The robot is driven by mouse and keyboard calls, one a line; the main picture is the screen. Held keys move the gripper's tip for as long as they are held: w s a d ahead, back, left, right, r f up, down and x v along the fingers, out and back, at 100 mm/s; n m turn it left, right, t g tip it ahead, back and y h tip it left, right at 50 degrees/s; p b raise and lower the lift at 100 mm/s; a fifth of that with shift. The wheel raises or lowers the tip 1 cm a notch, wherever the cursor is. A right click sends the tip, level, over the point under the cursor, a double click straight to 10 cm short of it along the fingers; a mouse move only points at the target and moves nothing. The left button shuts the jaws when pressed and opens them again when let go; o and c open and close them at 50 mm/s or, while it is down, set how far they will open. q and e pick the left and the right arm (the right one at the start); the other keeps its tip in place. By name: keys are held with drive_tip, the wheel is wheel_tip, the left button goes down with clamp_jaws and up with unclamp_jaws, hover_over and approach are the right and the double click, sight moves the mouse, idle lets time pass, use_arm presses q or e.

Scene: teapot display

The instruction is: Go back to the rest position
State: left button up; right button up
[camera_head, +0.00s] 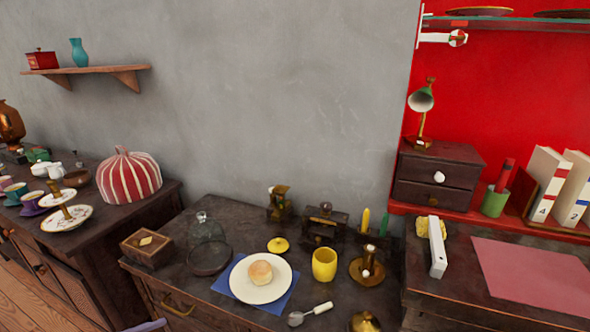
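Neither of my grippers can be made out in the head view. A small pale blue-grey shape shows at the bottom edge left of centre; I cannot tell what it is. The middle dark table (215,290) holds a white plate (240,290) with a bun (261,273) on it, over a blue napkin (222,283). A yellow cup (324,265) stands right of the plate. A glass dome (207,230) stands behind the plate to the left, and a wooden box (146,246) is further left.
A left cabinet holds a striped red cozy (130,177) and several cups. The right desk has a pink mat (535,275), a white bar-shaped object (437,250), a drawer box (440,178) and books (545,180). A wall shelf (95,71) is upper left.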

use_arm(q)
drive_tip(key=s+a+f+n+y+p, duration=0.25)
drive_tip(key=s+a+f+y, duration=0.2)
drive_tip(key=f, duration=0.45)
drive_tip(key=s+a+f+n+y+p, duration=0.1)
drive_tip(key=s+a+f+n+y, duration=0.4)
drive_tip(key=f, duration=0.4)
use_arm(e)
wheel_tip(320, 180, up, 6)
drive_tip(key=a+p, duration=0.1)
drive_tip(key=p, duration=0.1)
drive_tip(key=shift+o, duration=0.7)
drive_tip(key=shift+d+r+p, duration=0.15)
drive_tip(key=shift+r+p, duration=0.4)
use_arm(q)
drive_tip(key=s+d+f+g, duration=0.4)
drive_tip(key=s+d+f, duration=0.3)
drive_tip(key=s, duration=0.4)
drive_tip(key=s+d+f+g, duration=0.5)
drive_tip(key=s+d+f, duration=0.2)
drive_tip(key=s, duration=0.5)
drive_tip(key=shift+s+d+f, duration=0.3)
drive_tip(key=shift+f, duration=0.55)
use_arm(e)
drive_tip(key=shift+d, duration=0.2)
